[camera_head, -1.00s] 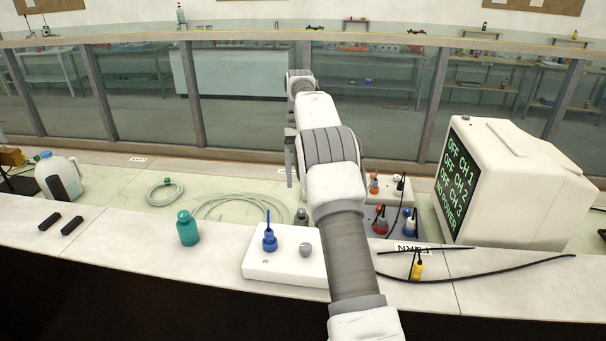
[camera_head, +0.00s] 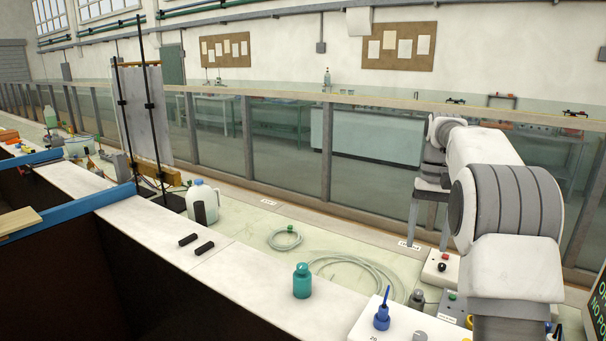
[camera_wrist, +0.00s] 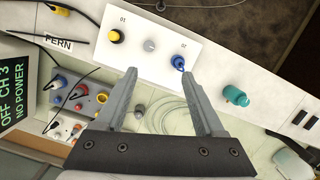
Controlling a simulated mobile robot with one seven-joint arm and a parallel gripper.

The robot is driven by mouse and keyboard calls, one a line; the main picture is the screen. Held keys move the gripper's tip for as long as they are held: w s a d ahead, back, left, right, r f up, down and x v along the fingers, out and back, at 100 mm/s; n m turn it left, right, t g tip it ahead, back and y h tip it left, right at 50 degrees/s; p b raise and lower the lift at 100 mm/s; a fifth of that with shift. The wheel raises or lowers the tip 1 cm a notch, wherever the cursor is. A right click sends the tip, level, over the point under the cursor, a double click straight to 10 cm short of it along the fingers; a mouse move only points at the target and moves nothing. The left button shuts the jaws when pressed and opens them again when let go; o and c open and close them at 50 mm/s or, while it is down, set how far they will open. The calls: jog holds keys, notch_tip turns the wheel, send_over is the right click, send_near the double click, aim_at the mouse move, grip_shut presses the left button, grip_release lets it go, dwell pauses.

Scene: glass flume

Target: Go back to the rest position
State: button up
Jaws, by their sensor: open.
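My gripper (camera_head: 429,215) hangs from the raised arm at the right of the head view, its two fingers pointing down. In the wrist view its fingertips (camera_wrist: 158,75) are apart, with nothing between them. Beyond the fingertips lies a white panel box (camera_wrist: 150,45) with a yellow plug, a grey knob and a blue plug. The box (camera_head: 400,325) is partly cut off at the bottom of the head view, with the blue plug upright in it. No contact shows between my gripper and anything.
Behind lie coiled hoses (camera_head: 355,272) and a white jug (camera_head: 202,203). A second panel (camera_wrist: 85,98) with coloured plugs and a monitor (camera_wrist: 14,88) are close by. Glass panes run behind.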

jog(key=s+a+r+n+t, duration=0.1)
jog(key=s+a+r, duration=0.15)
jog(key=s, duration=0.25)
jog(key=s+a+r+t, duration=0.2)
jog(key=s+a, duration=0.1)
jog(key=s, duration=0.2)
jog(key=s+a+r+n+t, duration=0.1)
jog(key=s+a+r, duration=0.2)
jog(key=s, duration=0.2)
jog(key=s+a+f+t, duration=0.2)
jog(key=s+f, duration=0.1)
jog(key=s, duration=0.4)
jog(key=s+a+f+n+t, duration=0.1)
jog(key=s+a+f, duration=0.1)
jog(key=s+f, duration=0.2)
jog(key=s, duration=0.3)
jog(key=shift+s+a+t+h, duration=0.15)
jog(key=shift+a+t+h, duration=0.15)
jog(key=shift+t+h, duration=0.1)
jog(key=shift+f, duration=0.1)
